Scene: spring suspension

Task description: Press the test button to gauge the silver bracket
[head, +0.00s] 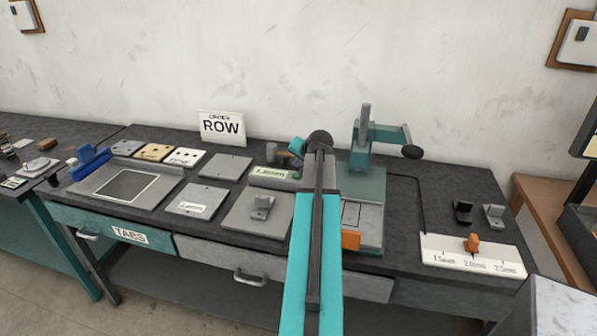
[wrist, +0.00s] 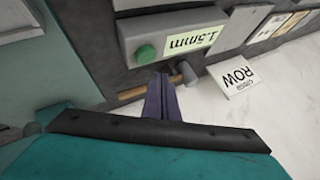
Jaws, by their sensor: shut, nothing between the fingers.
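A silver bracket (head: 262,205) stands on a grey plate (head: 245,222) in front of the gauge box. The gauge box (head: 268,177) has a lit display, which reads 1.5mm in the wrist view (wrist: 190,41). The green test button (wrist: 146,53) is on the box, beside the display. My gripper (wrist: 160,78) is shut and empty, its purple fingers pressed together. In the wrist view the fingertips are just below the button, and I see no contact. In the head view my gripper (head: 296,148) is behind the box's right end, partly hidden by my arm.
A teal press (head: 378,140) with a side lever stands to the right of my arm. Black (head: 462,212) and silver (head: 493,217) brackets and an orange piece (head: 472,243) are near a scale board (head: 470,262). A wooden-handled tool (wrist: 132,94) lies by my fingers. A ROW sign (head: 222,127) stands behind.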

